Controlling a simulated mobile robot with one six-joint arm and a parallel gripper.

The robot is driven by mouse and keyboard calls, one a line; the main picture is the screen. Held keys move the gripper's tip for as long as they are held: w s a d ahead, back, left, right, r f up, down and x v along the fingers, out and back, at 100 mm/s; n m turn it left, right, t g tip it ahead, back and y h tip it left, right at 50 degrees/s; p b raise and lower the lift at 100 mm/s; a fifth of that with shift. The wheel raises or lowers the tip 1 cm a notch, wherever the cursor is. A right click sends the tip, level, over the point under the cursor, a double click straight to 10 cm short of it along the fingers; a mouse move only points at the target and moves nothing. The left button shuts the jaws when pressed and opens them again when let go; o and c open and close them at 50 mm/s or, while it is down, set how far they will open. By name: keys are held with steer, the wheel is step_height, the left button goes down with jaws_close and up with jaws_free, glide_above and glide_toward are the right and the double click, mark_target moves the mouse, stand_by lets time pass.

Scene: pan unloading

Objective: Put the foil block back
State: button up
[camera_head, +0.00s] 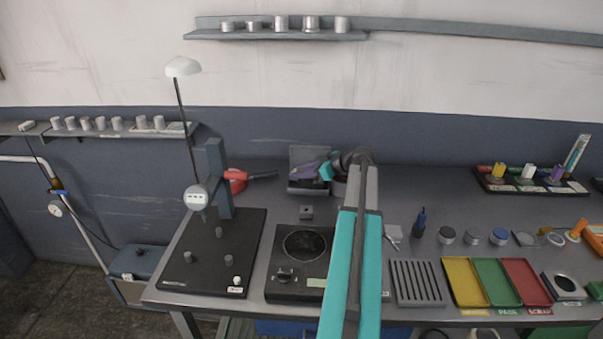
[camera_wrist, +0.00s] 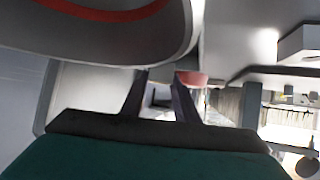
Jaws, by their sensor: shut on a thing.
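My gripper (camera_wrist: 160,98) is shut on a small grey piece (camera_wrist: 160,94), which I take to be the foil block. It shows only in part between the two dark fingers in the wrist view. In the head view my wrist reaches left from the end of the teal arm, and my gripper (camera_head: 316,170) is at a grey boxy device (camera_head: 304,154) at the back of the bench. The fingertips and the held piece are too small to make out there. I cannot tell whether the piece touches anything below it.
A small dark grey block (camera_head: 306,212) stands in front of the device, behind a black plate unit (camera_head: 283,290). A gauge stand (camera_head: 218,170) is left; a red-handled tool (camera_head: 236,178) lies behind. A slotted rack (camera_head: 417,282) and coloured trays (camera_head: 497,270) are right.

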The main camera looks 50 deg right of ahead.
steer(key=shift+f+b, duration=0.4)
steer(key=shift+b, duration=0.15)
steer(key=shift+a, duration=0.1)
steer(key=o, duration=1.1)
steer(key=shift+f, duration=0.1)
steer(key=shift+r+p, duration=0.2)
steer(key=shift+p, duration=0.2)
steer(key=shift+r+p, duration=0.55)
steer(key=shift+p, duration=0.15)
steer(key=b+v, duration=0.3)
steer(key=v, duration=0.9)
